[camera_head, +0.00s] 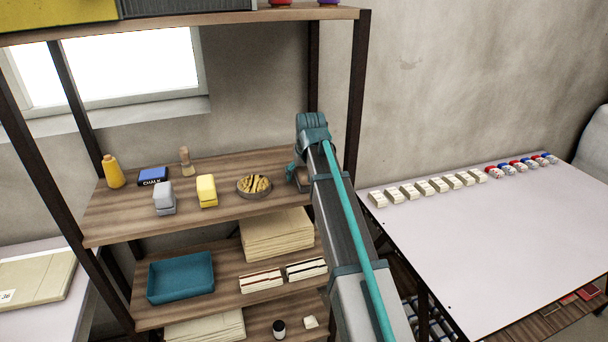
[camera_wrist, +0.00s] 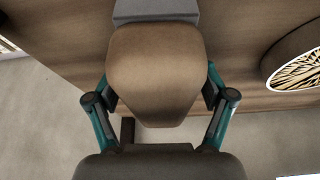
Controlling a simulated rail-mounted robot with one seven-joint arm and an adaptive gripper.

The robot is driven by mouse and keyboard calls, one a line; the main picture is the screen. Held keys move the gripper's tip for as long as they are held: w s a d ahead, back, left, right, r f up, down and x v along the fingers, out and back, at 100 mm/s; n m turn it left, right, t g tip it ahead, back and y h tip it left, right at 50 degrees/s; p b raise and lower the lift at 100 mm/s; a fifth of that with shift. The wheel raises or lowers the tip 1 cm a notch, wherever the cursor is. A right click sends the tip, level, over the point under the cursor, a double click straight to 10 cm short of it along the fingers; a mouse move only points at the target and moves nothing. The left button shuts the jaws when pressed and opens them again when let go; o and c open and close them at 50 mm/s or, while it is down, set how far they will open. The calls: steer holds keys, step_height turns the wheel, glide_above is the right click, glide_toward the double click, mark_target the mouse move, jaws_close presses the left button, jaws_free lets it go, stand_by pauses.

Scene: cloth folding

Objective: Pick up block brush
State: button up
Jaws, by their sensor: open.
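A tan, rounded wooden block, which looks like the block brush (camera_wrist: 156,72), fills the middle of the wrist view. A grey part shows at its far end; whether that belongs to it I cannot tell. My gripper (camera_wrist: 160,88) is open, with one finger on each side of the block; contact is not clear. In the head view my gripper (camera_head: 294,174) is low over the right end of the upper shelf board (camera_head: 225,218). A small brown part of the block (camera_head: 304,182) shows there, mostly hidden behind my arm.
A round bowl with striped contents (camera_head: 254,186) stands just left of my gripper. A dark post (camera_head: 356,100) rises at the right.

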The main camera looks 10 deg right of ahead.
mark_target(304, 168)
steer(key=c, duration=1.3)
steer(key=shift+w+r, duration=0.1)
steer(key=shift+r, duration=0.45)
step_height(304, 168, up, 2)
steer(key=shift+r+b, duration=0.25)
steer(key=shift+b, duration=0.2)
steer(key=s+r+b, duration=0.1)
steer(key=s+r, duration=0.3)
steer(key=shift+s+a+r, duration=0.15)
steer(key=shift+s+r, duration=0.1)
steer(key=shift+r, duration=0.15)
steer(key=s+r, duration=0.1)
steer(key=s, duration=0.2)
steer(key=s+r+b, duration=0.1)
steer(key=s+r, duration=0.1)
steer(key=s, duration=0.1)
steer(key=s+r+b, duration=0.1)
steer(key=s+r, duration=0.1)
steer(key=s, duration=0.1)
steer(key=shift+s+a, duration=0.25)
steer(key=shift+s, duration=0.1)
